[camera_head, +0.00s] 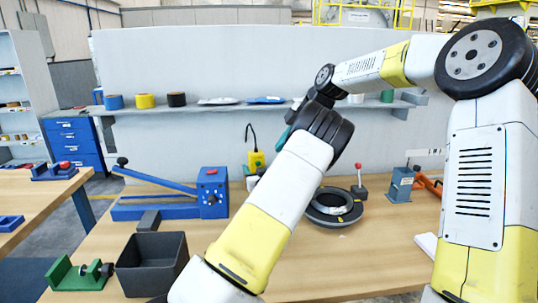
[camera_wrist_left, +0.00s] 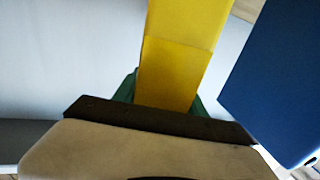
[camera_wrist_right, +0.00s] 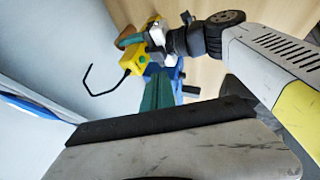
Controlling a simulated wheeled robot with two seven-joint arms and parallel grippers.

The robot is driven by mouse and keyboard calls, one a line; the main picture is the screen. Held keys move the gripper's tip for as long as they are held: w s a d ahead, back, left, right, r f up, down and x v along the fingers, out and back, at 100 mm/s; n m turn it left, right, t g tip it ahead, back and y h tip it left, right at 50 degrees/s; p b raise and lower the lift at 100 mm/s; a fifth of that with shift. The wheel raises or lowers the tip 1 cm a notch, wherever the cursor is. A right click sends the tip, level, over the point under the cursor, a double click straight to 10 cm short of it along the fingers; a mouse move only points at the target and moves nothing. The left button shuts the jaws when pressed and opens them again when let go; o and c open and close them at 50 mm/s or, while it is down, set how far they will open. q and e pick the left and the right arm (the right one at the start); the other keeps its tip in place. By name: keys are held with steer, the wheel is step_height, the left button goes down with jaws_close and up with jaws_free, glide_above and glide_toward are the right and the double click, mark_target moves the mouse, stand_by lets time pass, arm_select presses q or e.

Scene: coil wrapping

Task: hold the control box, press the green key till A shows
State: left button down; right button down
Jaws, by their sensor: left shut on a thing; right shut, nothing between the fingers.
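The yellow control box (camera_head: 256,161) with its black cable is in front of the grey wall panel, right of the blue machine. My left gripper (camera_wrist_left: 163,98) is shut on it, with a green finger on each side of the yellow body (camera_wrist_left: 185,50). In the head view my left forearm hides this grip. The right wrist view also shows the box (camera_wrist_right: 134,60) at my left gripper. My right gripper (camera_head: 282,138) is shut and empty, above and right of the box; its green fingers show shut in its own view (camera_wrist_right: 158,92). The green key and any display cannot be made out.
A blue machine with a lever (camera_head: 212,192) stands left of the box. A dark ring-shaped coil (camera_head: 334,207) lies right of my left forearm. A black bin (camera_head: 152,264) stands at front left. A shelf with tape rolls (camera_head: 145,101) runs along the panel.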

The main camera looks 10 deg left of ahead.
mark_target(263, 158)
steer(key=x, duration=0.3)
steer(key=w+x, duration=0.1)
steer(key=x, duration=0.3)
steer(key=w+r+x, duration=0.1)
steer(key=x, duration=0.3)
steer(key=shift+a, duration=0.3)
steer(key=shift+w+a, duration=0.35)
steer(key=shift+w, duration=0.3)
